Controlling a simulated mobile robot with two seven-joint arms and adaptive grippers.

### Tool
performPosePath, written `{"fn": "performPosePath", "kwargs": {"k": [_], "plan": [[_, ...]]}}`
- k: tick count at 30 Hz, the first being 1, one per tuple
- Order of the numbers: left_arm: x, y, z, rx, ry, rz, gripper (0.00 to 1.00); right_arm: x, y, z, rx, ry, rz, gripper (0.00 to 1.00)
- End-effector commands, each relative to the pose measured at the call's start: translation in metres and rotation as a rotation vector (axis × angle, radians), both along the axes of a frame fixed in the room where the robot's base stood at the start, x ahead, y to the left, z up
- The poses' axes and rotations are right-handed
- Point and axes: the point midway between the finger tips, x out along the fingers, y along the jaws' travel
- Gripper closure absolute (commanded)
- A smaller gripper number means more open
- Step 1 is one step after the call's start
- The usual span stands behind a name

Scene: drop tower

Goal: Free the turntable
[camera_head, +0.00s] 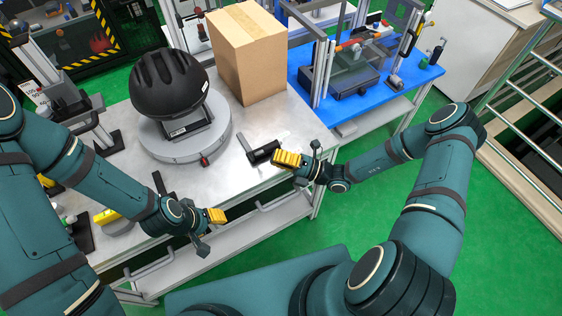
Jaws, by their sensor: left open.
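The turntable (184,150) is a light grey round disc on the metal workbench. A black vented helmet (167,84) rests on a headed stand (188,126) on top of it and hides the disc's back. A small red knob (204,160) sits at the disc's front rim. My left gripper (217,215), with yellow fingertips, is open and empty in front of the bench's front edge, apart from the turntable. My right gripper (288,159) is over the bench's right front, beside a black tool with a grey handle (263,152). Its finger gap is too small to judge.
A cardboard box (247,58) stands behind the turntable to the right. A blue-topped table (376,82) with a fixture is further right. A black clamp-like stand (98,130) and a yellow level (106,217) are at the left. The bench between turntable and black tool is clear.

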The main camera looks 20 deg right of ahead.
Motion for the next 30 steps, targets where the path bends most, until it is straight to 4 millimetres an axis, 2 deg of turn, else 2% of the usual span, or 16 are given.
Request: {"fn": "performPosePath", "kwargs": {"k": [10, 30], "plan": [[0.0, 0.0, 0.001, 0.0, 0.0, 0.0, 0.52, 0.0, 0.0, 0.001, -0.002, 0.005, 0.001, 1.0], [0.007, 0.001, 0.023, 0.004, -0.016, 0.013, 0.52, 0.008, 0.002, 0.011, -0.03, 0.116, 0.0, 1.0]]}}
